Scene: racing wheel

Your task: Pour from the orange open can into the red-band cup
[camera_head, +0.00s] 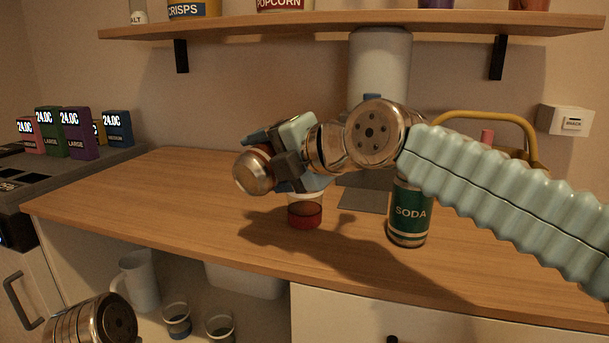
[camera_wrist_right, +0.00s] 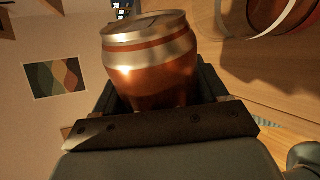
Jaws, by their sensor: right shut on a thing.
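The orange open can (camera_wrist_right: 150,75) is held between the jaws of my right gripper (camera_head: 285,165). In the head view the can (camera_head: 253,172) is tilted far over, left of the gripper and above the counter. The red-band cup (camera_head: 305,212) stands upright on the counter, below and slightly right of the can. The gripper hides part of the cup's top. A rounded rim with a reddish part, likely this cup (camera_wrist_right: 270,22), shows at the upper right of the wrist view. I cannot see any liquid stream. Only a link of my left arm shows at the lower left; its gripper is out of frame.
A green soda can (camera_head: 409,213) stands right of the cup, under my right arm. A shelf (camera_head: 330,24) hangs above. A white mug (camera_head: 140,280) and dark cups (camera_head: 177,318) sit below counter level. The counter's left part (camera_head: 150,195) is clear.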

